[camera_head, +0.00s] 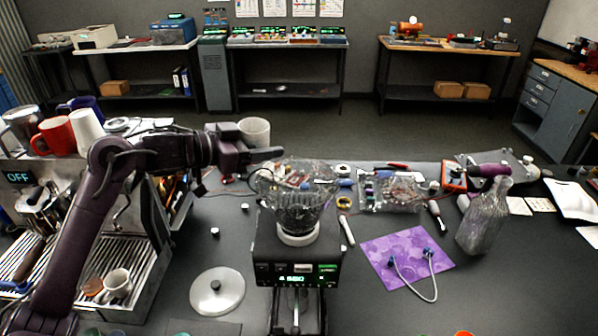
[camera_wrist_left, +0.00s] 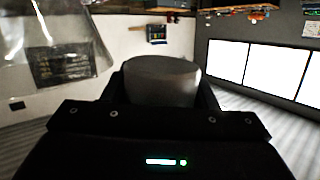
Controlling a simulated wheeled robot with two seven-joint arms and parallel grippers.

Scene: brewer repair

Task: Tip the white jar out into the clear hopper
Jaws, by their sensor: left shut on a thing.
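The white jar (camera_head: 255,131) is held by my left gripper (camera_head: 262,152), which comes in from the left. The jar looks roughly upright in the head view, behind and slightly left of the hopper's rim. Its contents cannot be seen. In the left wrist view the jar (camera_wrist_left: 162,82) sits between the two dark fingers. The clear hopper (camera_head: 298,208) stands on top of the black grinder, its wide mouth facing up. One finger of the gripper reaches close to the hopper's rim; I cannot tell if they touch. My right gripper is not in view.
The grinder (camera_head: 300,268) has a lit display. The espresso machine (camera_head: 115,235) with cups on top is at left. A purple mat (camera_head: 408,257) and a clear bottle (camera_head: 483,220) are at right. Small tools lie behind the hopper.

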